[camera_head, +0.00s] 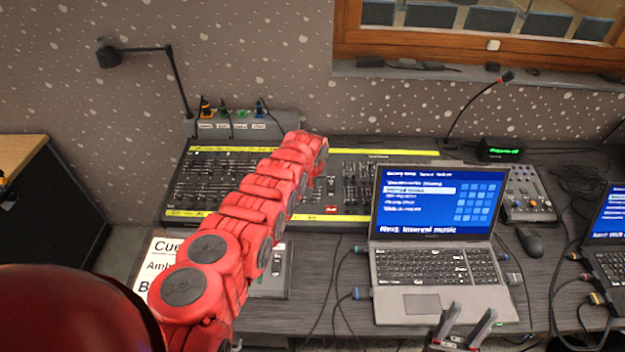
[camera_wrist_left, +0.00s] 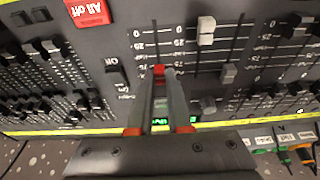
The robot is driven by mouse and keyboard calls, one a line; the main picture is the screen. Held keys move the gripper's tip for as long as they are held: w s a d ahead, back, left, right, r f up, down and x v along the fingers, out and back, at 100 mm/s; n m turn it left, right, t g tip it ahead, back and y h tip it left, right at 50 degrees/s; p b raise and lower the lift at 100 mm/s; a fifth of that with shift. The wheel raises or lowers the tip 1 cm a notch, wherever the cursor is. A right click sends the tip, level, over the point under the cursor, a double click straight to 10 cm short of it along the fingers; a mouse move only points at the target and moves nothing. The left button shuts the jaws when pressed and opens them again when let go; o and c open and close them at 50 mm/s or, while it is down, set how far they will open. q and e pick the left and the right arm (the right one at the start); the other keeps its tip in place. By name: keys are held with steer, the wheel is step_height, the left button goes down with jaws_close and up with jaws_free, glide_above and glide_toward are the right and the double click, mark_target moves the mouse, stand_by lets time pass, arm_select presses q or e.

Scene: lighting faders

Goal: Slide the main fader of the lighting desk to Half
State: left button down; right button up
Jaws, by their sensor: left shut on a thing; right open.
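The lighting desk (camera_head: 350,153) is a dark panel with yellow strips and many faders. My left arm crosses over it, and its own bulk hides the left gripper's fingertips in the head view. In the left wrist view my left gripper (camera_wrist_left: 160,76) is shut on a small red fader cap (camera_wrist_left: 159,69), apparently the main fader. Printed scale marks stand beside its slot; the exact mark at the cap is unclear. Two grey fader caps (camera_wrist_left: 206,31) sit in slots to the right. My right gripper (camera_head: 463,328) is open and empty in front of the laptop (camera_head: 420,267).
A red "All off" button (camera_wrist_left: 88,11) and a dark ON switch (camera_wrist_left: 115,75) lie left of the gripped fader. A small mixer (camera_head: 526,193), a mouse (camera_head: 530,242) and cables are right of the laptop. A cue sheet (camera_head: 160,265) lies in front of the desk.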

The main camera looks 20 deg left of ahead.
arm_select(q)
steer(key=shift+s+d+p, duration=0.3)
steer(key=shift+s+p, duration=0.65)
steer(key=shift+p, duration=1.5)
steer(key=shift+s+p, duration=0.15)
steer(key=shift+p, duration=0.15)
steer(key=shift+f, duration=0.15)
steer(key=c, duration=1.1)
jaws_free()
step_height(320, 180, up, 3)
steer(key=shift+f+p, duration=0.15)
steer(key=shift+p, duration=1.05)
steer(key=shift+f, duration=0.1)
